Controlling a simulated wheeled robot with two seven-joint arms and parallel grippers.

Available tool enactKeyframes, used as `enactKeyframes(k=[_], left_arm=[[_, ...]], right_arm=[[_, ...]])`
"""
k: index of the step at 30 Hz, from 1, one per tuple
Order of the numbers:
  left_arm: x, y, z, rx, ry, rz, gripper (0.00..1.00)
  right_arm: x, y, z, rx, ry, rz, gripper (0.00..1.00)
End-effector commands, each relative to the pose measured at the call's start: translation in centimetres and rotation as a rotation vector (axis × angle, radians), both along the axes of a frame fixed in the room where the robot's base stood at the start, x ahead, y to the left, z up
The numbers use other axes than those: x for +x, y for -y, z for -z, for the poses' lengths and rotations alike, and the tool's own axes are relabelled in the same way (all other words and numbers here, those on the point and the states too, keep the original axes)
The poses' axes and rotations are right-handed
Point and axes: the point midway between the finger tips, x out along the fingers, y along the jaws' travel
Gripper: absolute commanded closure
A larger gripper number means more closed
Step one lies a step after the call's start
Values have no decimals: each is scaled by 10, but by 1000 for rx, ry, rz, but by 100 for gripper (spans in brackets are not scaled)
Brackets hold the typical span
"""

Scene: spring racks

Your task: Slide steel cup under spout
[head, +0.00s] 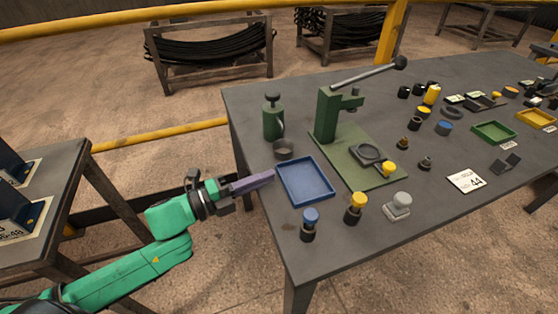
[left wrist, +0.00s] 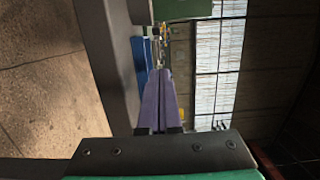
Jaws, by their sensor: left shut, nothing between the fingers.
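A small dark grey steel cup (head: 283,150) stands near the left edge of the table, just in front of a green canister (head: 272,120) with a dark top. A spout is too small to make out clearly on the canister. My left gripper (head: 268,178), with purple fingers, is shut and empty at the table's left edge. It is in front of the cup and left of the blue tray, apart from the cup. In the left wrist view, its fingers (left wrist: 160,78) are together. The cup cannot be made out there. My right gripper is out of view.
A blue tray (head: 281,184) lies close to the right of my fingers. A green press (head: 326,113) with a long lever stands on a green base behind it. Blue-topped (head: 309,225) and yellow-topped (head: 355,208) stamps stand at the front. Bare table (head: 370,250) lies at the front right.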

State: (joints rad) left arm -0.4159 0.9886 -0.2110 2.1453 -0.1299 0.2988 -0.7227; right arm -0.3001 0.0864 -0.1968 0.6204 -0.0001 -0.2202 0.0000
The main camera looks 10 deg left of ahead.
Motion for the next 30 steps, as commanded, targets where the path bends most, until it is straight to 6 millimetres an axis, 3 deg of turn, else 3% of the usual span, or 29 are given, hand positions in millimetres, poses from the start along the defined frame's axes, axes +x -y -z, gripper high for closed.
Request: enactKeyframes(k=[9, 16, 30], left_arm=[[39, 41, -3, -2, 3, 0, 100], [70, 25, 0, 4, -1, -1, 100], [78, 19, 1, 1, -2, -2, 100]], right_arm=[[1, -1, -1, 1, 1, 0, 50], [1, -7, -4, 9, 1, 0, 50], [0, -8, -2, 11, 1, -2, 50]])
